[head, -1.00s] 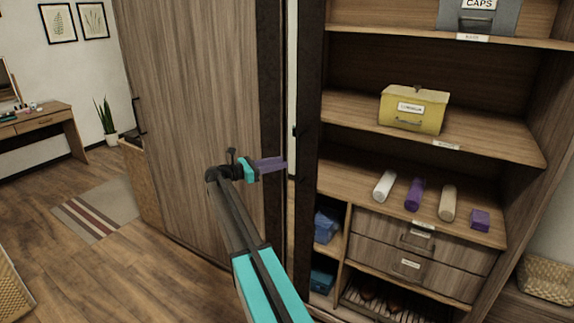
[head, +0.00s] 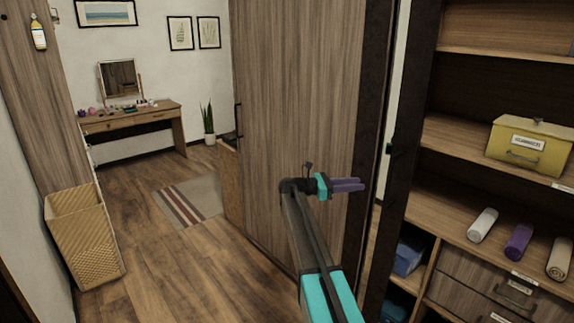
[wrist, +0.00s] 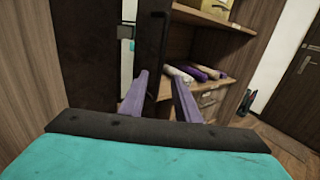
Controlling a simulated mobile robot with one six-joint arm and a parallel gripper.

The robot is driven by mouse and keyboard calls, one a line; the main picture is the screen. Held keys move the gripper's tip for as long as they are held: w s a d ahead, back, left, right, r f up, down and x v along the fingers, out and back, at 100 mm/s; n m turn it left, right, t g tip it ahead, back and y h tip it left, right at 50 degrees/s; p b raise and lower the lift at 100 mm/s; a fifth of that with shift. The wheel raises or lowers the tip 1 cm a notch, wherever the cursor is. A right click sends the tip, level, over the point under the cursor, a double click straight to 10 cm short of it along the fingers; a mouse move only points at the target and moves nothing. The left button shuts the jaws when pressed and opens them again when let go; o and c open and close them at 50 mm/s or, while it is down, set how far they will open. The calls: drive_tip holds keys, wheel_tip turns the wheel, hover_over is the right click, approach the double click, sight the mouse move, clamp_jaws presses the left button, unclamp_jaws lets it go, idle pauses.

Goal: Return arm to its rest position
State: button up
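My gripper (head: 360,185) is at the end of my extended teal and dark arm, in front of the wardrobe's wooden door (head: 290,110) in the head view. Its purple fingers point right, toward the dark door edge. In the wrist view the two fingers (wrist: 158,95) stand apart with nothing between them. The open wardrobe shelves show beyond the fingertips in that view.
The open wardrobe at right holds a yellow box (head: 530,147) and rolled cloths, one white (head: 482,225) and one purple (head: 519,241). A wicker basket (head: 88,240) stands at left. A striped rug (head: 188,202) and clear wooden floor lie between.

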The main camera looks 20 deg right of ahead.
drive_tip(key=s+a+f+n+t+y, duration=0.1)
drive_tip(key=s+a+f+n, duration=0.2)
drive_tip(key=f, duration=0.9)
drive_tip(key=s+a+f, duration=0.4)
drive_tip(key=f, duration=0.8)
drive_tip(key=s+a+f+y, duration=0.2)
drive_tip(key=s+a+f, duration=0.2)
drive_tip(key=s+f, duration=0.55)
drive_tip(key=s+a+f+y, duration=0.3)
drive_tip(key=s+a+f, duration=0.2)
drive_tip(key=s+f, duration=0.45)
drive_tip(key=s+a+f+m+g+y, duration=0.1)
drive_tip(key=s+a+f+m+y, duration=0.1)
drive_tip(key=s+a+f, duration=0.35)
drive_tip(key=s+a+f+m+g+y, duration=0.1)
drive_tip(key=s+a+f+m+y, duration=0.15)
drive_tip(key=s, duration=0.65)
drive_tip(key=s+a+f+m+g+y, duration=0.1)
drive_tip(key=s+a+f+m+y, duration=0.15)
drive_tip(key=s+a+f, duration=0.35)
drive_tip(key=s+a+m+y, duration=0.4)
drive_tip(key=s+a+m, duration=0.3)
drive_tip(key=a+m, duration=0.2)
drive_tip(key=shift+s+m+y, duration=0.2)
drive_tip(key=shift+m+y, duration=0.1)
drive_tip(key=shift+m, duration=1)
